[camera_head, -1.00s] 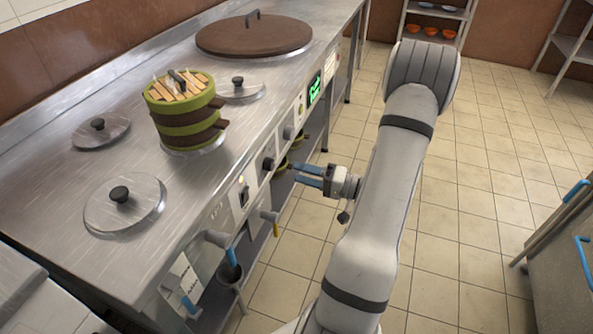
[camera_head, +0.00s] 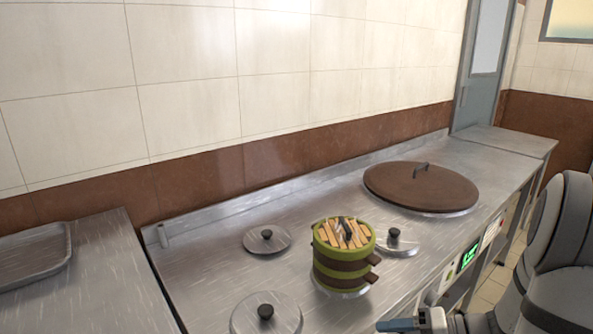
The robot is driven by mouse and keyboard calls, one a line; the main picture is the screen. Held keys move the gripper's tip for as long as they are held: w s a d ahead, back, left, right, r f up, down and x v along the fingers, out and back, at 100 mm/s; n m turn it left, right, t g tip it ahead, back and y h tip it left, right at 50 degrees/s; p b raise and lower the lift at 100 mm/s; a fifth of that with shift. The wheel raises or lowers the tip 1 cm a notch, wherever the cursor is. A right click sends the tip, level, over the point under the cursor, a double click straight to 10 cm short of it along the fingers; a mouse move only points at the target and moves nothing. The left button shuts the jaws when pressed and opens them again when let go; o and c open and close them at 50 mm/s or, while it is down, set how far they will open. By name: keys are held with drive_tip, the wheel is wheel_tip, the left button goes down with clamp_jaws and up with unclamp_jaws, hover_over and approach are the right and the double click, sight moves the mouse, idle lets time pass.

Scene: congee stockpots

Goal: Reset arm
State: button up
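My gripper (camera_head: 398,325) shows at the bottom edge of the head view, right of centre, in front of the stove counter. A blue finger points left, and the rest is cut off by the picture's edge. The two fingers stood apart in the earlier view, and nothing shows between them. My arm is folded at the lower right, beside the counter's front.
The steel counter (camera_head: 210,285) carries a green and brown steamer stack (camera_head: 340,262), a large brown lid (camera_head: 421,187), and small round steel lids (camera_head: 267,240) with black knobs. A steel tray (camera_head: 35,255) lies at the left. A tiled wall is behind.

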drive_tip(key=s+a+r+n+g+h+p, duration=0.1)
drive_tip(key=s+a+r+g+h+p, duration=0.25)
drive_tip(key=r, duration=0.25)
drive_tip(key=s+a+r+n+g+h+p, duration=0.1)
drive_tip(key=s+a+r+g+h+p, duration=0.1)
drive_tip(key=s+r+p, duration=0.3)
wheel_tip(320, 180, up, 16)
drive_tip(key=s+t+h+p, duration=0.1)
drive_tip(key=t+h+p, duration=0.3)
drive_tip(key=h+p, duration=0.4)
drive_tip(key=shift+d+r+p, duration=0.15)
drive_tip(key=shift+d+p, duration=0.1)
drive_tip(key=shift+p, duration=0.6)
